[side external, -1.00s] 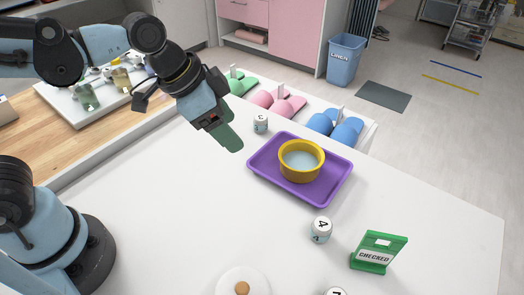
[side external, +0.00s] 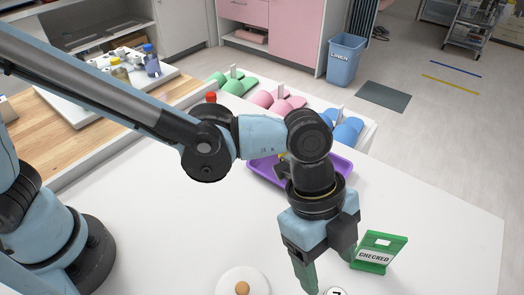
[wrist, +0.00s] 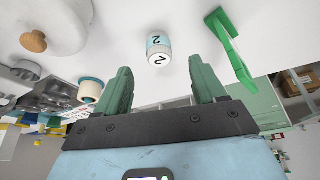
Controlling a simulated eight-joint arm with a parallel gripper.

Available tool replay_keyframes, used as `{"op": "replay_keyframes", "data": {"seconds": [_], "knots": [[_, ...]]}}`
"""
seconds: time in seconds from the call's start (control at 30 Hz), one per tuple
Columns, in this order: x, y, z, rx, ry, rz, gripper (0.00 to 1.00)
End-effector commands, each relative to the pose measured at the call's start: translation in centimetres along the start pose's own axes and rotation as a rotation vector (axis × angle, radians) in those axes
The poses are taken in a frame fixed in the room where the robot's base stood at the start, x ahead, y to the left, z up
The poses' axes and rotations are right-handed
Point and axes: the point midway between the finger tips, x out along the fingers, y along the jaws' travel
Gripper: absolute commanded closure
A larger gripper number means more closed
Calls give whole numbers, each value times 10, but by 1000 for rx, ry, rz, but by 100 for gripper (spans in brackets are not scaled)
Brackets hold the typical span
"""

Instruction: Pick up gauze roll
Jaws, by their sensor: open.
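A small white cylinder with a teal band and a black 2 (wrist: 158,50), possibly the gauze roll, stands on the white table in the wrist view. It lies just beyond and between my green fingertips, apart from them. In the side external view only the top of a numbered white cylinder (side external: 336,291) shows at the bottom edge, close to the fingers. In the wrist view my gripper (wrist: 160,66) is open and empty. No label confirms which thing is gauze.
A green CHECKED sign (side external: 375,254) stands to the right of my gripper. A white round thing with a wooden knob (side external: 243,289) is to its left. A purple tray (side external: 342,172) lies behind, partly hidden by my arm. Coloured slippers (side external: 346,133) lie beyond. The table's right part is clear.

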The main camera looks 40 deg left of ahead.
Motion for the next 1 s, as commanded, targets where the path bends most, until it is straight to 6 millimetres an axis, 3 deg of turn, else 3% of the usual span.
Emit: {"op": "replay_keyframes", "data": {"seconds": [0.1,0.37,0.7,1.0], "knots": [[16,0,-1,1,0,-1,30],[31,0,-2,-1,0,-1,30],[71,3,-10,-1,1,-1,30],[77,3,-9,-2,0,-2,30]]}}
